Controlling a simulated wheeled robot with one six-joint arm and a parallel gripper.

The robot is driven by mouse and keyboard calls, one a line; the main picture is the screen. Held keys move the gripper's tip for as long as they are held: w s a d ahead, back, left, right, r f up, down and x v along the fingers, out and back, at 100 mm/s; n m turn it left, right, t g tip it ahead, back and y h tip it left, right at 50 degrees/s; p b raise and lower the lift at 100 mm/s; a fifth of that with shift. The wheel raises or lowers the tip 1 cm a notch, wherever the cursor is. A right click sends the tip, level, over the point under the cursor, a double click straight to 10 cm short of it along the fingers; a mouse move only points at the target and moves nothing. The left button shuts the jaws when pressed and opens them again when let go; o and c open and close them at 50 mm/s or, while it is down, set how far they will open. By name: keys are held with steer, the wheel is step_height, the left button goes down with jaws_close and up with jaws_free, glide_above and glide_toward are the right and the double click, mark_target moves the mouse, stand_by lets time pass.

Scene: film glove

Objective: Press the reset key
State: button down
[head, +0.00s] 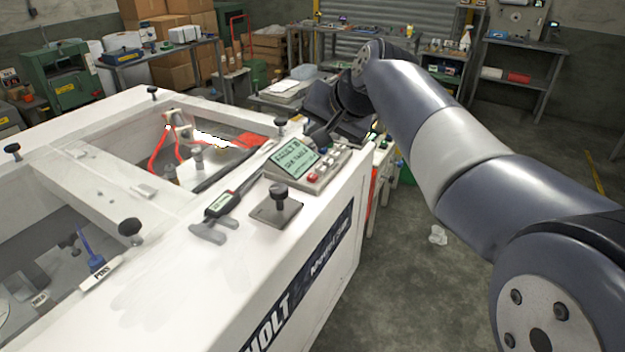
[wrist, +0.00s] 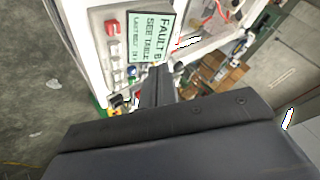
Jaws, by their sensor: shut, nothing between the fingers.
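The control panel (head: 325,170) sits on the white machine's right edge and also shows in the wrist view (wrist: 97,20). Its lit screen (head: 295,158) reads FAULT 8, SEE TABLE, with a smaller line below. A red key (head: 313,177) is at the panel's near end, and a row of paler keys runs away from it. The red key also shows in the wrist view (wrist: 112,26). I cannot read which key is reset. My gripper (head: 322,138) is shut and empty at the panel's far end; its fingers (wrist: 158,70) hide part of that end.
Black knobs stand around the machine's open wells. A red cable (head: 160,150) lies in the far well. Benches and boxes (head: 165,50) stand behind. The floor at right is mostly clear.

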step_height(320, 180, down, 7)
steer(key=b, duration=0.5)
stand_by(1.8)
steer(key=shift+f+b, duration=0.4)
steer(key=shift+f+b, duration=0.3)
steer(key=shift+f, duration=0.15)
stand_by(0.5)
steer(key=shift+r, duration=0.15)
steer(key=shift+r+p, duration=0.75)
steer(key=shift+p, duration=0.05)
step_height(320, 180, up, 5)
steer(key=p, duration=0.4)
